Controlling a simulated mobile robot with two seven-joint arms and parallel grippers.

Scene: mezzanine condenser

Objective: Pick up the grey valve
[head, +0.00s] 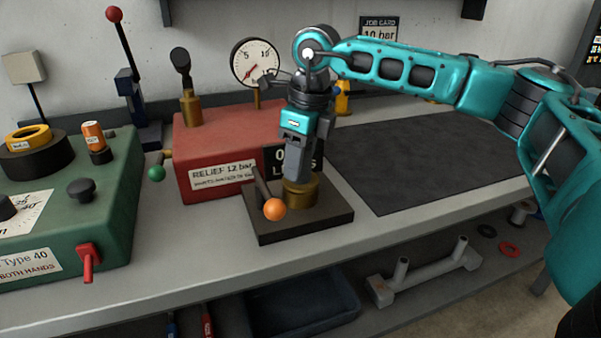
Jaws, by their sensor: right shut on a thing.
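My right gripper (298,172) points straight down over a brass socket (302,193) on a dark square base (325,220). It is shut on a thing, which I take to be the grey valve. The jaws hide most of it, and I cannot tell its grey from the grey fingers. I cannot tell whether it still sits in the socket or is just clear of it. A lever with an orange ball (274,209) stands at the front left of the socket, close to the fingers. My left gripper is not in view.
A red relief box (215,140) with a gauge (256,62) stands behind left. A green console (110,215) fills the left. A dark mat (420,155) lies clear at right. A dark bin (305,305) and a grey two-pipe part (425,275) are on the shelf below.

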